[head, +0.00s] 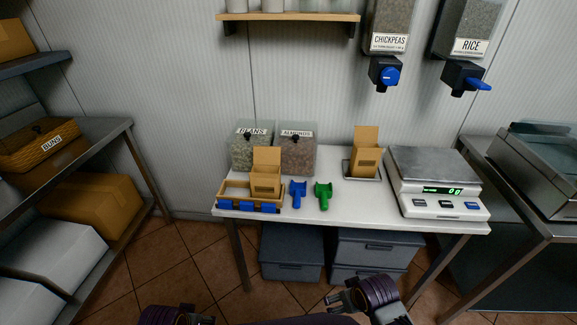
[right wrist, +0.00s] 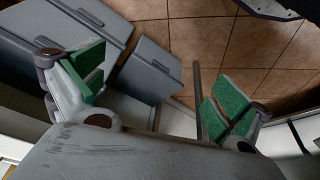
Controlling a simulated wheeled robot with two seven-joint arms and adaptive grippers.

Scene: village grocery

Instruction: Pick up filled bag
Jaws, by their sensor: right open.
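One open-topped brown paper bag (head: 266,180) stands upright in a wooden tray with blue parts (head: 236,207) at the left of the white table. A second brown paper bag (head: 365,158) stands upright on a small grey plate (head: 372,178), left of the scale. I cannot see inside either bag. My right gripper (head: 342,299) is low in front of the table, apart from both bags. In the right wrist view it is open and empty (right wrist: 155,90), with green pads apart. My left gripper (head: 190,318) is mostly cut off at the bottom edge.
A white scale (head: 437,184) reads 0 at the table's right. Blue (head: 298,193) and green (head: 323,195) scoops lie between the bags. Beans (head: 249,150) and almonds (head: 297,152) bins stand behind. Chickpeas (head: 387,40) and rice (head: 466,45) dispensers hang above. Grey crates (head: 291,252) sit under the table.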

